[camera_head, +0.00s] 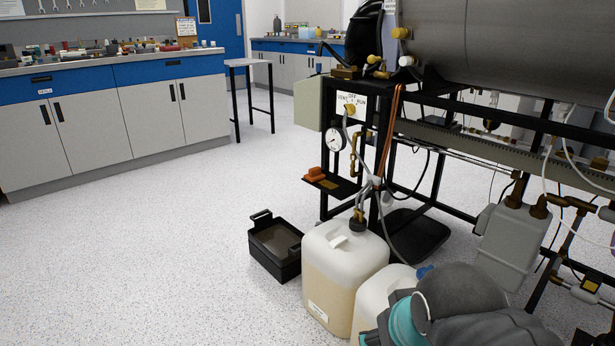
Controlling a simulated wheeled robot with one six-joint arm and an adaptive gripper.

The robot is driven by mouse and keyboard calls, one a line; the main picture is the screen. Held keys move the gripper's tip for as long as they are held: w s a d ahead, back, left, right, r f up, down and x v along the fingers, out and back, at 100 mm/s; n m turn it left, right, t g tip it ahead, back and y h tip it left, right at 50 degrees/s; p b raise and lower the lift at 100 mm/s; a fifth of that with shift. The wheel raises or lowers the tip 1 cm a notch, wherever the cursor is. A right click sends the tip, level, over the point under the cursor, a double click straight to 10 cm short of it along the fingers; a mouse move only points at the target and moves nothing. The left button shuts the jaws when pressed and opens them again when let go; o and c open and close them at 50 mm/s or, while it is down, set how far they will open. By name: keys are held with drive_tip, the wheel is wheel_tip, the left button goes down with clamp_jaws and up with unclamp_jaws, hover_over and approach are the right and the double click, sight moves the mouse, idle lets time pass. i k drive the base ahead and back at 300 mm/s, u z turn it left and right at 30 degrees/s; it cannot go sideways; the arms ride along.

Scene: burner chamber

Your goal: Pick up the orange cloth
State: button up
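The orange cloth (315,173) lies folded or bunched on a small black shelf (345,187) fixed low on the black frame of the burner rig. An orange-brown flat patch shows beside it on the same shelf. My arm shows at the bottom right as grey links with a teal band. My gripper's fingers are not visible in this view, and nothing is seen touching the cloth.
Two white jerrycans (345,262) stand on the floor in front of the shelf, with a black bin (275,246) to their left. A gauge (337,138) and hoses hang above the shelf. Open speckled floor (130,260) lies to the left.

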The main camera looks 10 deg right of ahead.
sight(314, 174)
drive_tip(key=u, duration=0.05)
drive_tip(key=k, duration=0.35)
drive_tip(key=u, duration=1.05)
drive_tip(key=i, duration=1.45)
drive_tip(key=z, duration=0.9)
drive_tip(key=i, duration=0.9)
drive_tip(key=z, duration=0.9)
